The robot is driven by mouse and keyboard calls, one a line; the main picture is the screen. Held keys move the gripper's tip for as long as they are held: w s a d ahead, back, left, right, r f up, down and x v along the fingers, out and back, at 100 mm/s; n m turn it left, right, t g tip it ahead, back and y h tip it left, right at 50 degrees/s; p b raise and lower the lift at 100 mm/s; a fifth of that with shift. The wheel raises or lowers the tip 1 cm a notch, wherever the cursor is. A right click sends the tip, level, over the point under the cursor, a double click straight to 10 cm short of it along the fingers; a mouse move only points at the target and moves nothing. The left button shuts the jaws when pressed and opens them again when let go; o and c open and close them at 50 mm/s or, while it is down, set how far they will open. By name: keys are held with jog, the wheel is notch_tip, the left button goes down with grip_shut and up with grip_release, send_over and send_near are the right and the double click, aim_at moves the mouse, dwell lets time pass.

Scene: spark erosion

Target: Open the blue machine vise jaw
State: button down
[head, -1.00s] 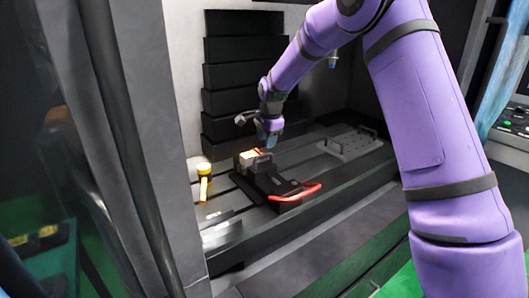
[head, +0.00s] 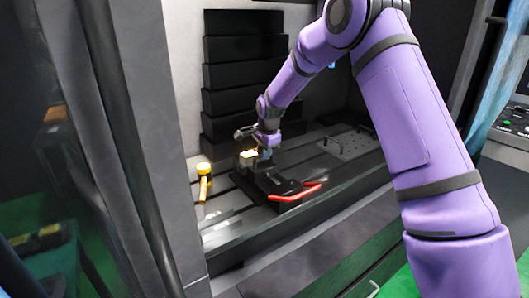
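A dark, nearly black machine vise (head: 272,183) lies on the slotted machine table in the head view; I see no blue on it. Its red handle (head: 297,193) sticks out at the front right end. A pale block (head: 247,158) sits at its far left end, by the jaws. My gripper (head: 265,153) is low over that end, pointing down, just right of the pale block. It looks very close to the jaws, but I cannot tell whether it touches. Its fingers are too small and partly hidden to read as open or shut.
A yellow torch-like object (head: 204,181) stands left of the vise. A grey plate with holes and a handle (head: 340,146) lies at the back right, partly behind my arm. Black stacked panels (head: 240,75) rise behind.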

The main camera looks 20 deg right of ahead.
jog(key=s, duration=0.1)
jog(key=s+d, duration=0.1)
jog(key=s, duration=0.1)
dwell(0.4)
jog(key=c, duration=1.1)
grip_release()
jog(key=shift+r, duration=0.15)
jog(key=r, duration=0.3)
jog(key=s+r, duration=0.1)
jog(key=r, duration=0.3)
jog(key=s+r, duration=0.1)
jog(key=r, duration=0.2)
jog(key=shift+d+r, duration=0.2)
jog(key=shift+d, duration=0.15)
